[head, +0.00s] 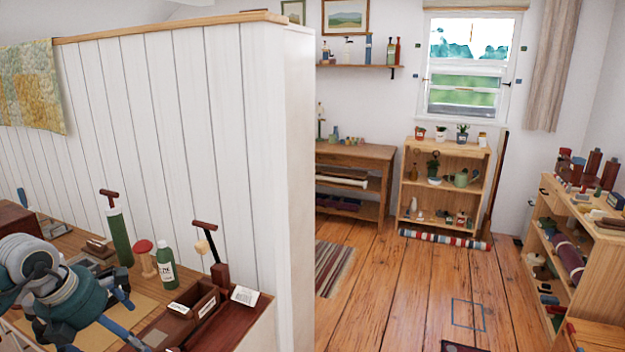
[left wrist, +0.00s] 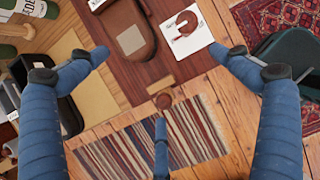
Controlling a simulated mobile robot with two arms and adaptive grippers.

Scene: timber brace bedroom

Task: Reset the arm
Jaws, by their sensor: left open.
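My left gripper (head: 115,315) is at the lower left of the head view, over the workbench (head: 60,242). In the left wrist view its blue fingers (left wrist: 158,72) are spread wide with nothing between them. Beneath and beyond them lie a brown rounded object (left wrist: 128,35) with a grey patch and a white card (left wrist: 187,30) with a reddish-brown shape, both on a dark red board (left wrist: 160,68). The fingers look apart from both. My right gripper is in neither view.
The bench holds a green bottle (head: 166,266), a green cylinder with a red handle (head: 119,238) and a wooden box (head: 194,303). A white panelled partition (head: 180,110) stands behind it. Open floor (head: 400,285) lies right, before shelves (head: 447,155). A striped rug (left wrist: 152,140) lies below.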

